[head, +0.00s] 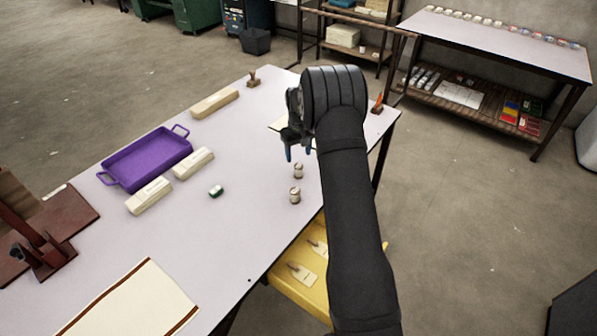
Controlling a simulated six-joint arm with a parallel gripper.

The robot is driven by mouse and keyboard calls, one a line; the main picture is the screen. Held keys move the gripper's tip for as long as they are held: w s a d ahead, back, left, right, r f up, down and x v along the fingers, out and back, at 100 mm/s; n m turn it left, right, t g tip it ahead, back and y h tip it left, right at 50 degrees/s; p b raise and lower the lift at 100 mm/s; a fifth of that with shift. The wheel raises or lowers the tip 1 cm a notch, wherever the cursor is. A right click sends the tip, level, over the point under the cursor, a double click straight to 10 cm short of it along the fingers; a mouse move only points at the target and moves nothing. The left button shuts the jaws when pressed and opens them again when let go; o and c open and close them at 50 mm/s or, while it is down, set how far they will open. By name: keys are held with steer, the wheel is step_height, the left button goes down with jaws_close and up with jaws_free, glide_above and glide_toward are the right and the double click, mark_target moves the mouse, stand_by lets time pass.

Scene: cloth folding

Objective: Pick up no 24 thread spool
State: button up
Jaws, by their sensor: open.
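Two small light spools with dark bands stand upright on the table, right of its middle: a farther spool (297,171) and a nearer spool (294,195). A green and white spool (216,191) lies to their left, seemingly on its side. Any numbers on them are too small to read, so I cannot tell which is no 24. My gripper (298,151) is open, with blue fingertips pointing down. In the picture it is just above the farther spool; its height over the table is hard to judge. My arm hides part of the table's right side.
A purple tray (112,183) and several pale blocks, one a long block (215,103), lie on the left. A brown-edged cloth (130,305) lies in front, and a wooden stand (40,245) is at far left. A yellow drawer (290,293) sticks out below the right edge.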

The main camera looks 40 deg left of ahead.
mark_target(299, 166)
step_height(299, 166, down, 8)
steer(key=shift+w+a+f, duration=0.1)
steer(key=shift+f, duration=0.1)
steer(key=c, duration=1.1)
steer(key=shift+o, duration=0.2)
steer(key=shift+r, duration=0.1)
